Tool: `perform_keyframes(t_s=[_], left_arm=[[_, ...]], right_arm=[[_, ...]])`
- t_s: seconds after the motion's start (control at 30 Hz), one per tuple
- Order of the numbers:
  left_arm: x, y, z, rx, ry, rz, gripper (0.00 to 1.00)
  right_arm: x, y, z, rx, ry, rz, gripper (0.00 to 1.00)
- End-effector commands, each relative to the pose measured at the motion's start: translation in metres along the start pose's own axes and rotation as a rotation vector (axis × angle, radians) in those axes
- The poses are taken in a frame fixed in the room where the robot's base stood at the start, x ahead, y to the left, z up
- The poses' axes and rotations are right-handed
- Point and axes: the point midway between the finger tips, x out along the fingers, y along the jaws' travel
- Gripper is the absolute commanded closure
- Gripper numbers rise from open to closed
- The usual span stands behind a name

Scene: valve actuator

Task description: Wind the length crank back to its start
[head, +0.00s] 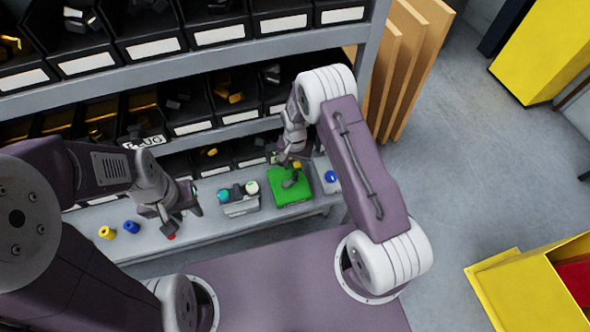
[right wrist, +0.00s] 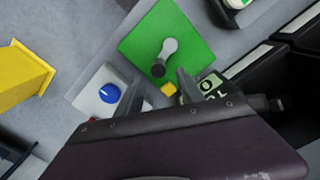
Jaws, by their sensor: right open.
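The crank is a grey arm (right wrist: 168,48) with a dark knob (right wrist: 158,70) on a green plate (right wrist: 140,48). In the head view the green plate (head: 292,198) sits on the grey bench, with the crank partly hidden under my right gripper (head: 292,165). In the right wrist view my right gripper (right wrist: 160,92) is open, its two fingers apart near the knob's end of the plate. It holds nothing.
A white box with a blue knob (head: 331,177) stands right of the green plate. A grey fixture with teal and white round parts (head: 240,203) stands left. A yellow spool (head: 107,232) and a blue one (head: 131,226) are further left. Shelves of black bins (head: 190,115) rise behind.

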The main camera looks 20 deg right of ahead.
Motion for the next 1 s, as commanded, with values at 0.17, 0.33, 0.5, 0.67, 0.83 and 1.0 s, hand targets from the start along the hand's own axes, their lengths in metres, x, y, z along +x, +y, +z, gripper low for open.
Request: perform_keyframes(t_s=[0.17, 0.33, 0.5, 0.67, 0.83, 1.0], left_arm=[[-0.018, 0.000, -0.002, 0.000, 0.001, 0.000, 0.64], [-0.022, 0.000, -0.002, 0.000, 0.000, 0.000, 0.64], [-0.022, 0.000, -0.002, 0.000, 0.000, 0.000, 0.64], [-0.021, 0.000, -0.002, 0.000, 0.001, 0.000, 0.64], [-0.021, 0.000, -0.002, 0.000, 0.000, 0.000, 0.64], [-0.020, 0.000, -0.002, 0.000, 0.000, 0.000, 0.64]], right_arm=[[0.032, 0.001, 0.001, 0.000, -0.003, 0.002, 0.55], [0.051, 0.000, 0.000, 0.000, 0.000, 0.000, 0.55], [0.055, 0.000, 0.000, 0.000, 0.001, -0.001, 0.55], [0.055, 0.000, 0.000, 0.000, 0.001, -0.001, 0.66], [0.055, 0.000, 0.000, 0.000, 0.001, -0.001, 1.00], [0.055, 0.000, 0.000, -0.006, 0.000, 0.000, 1.00]])
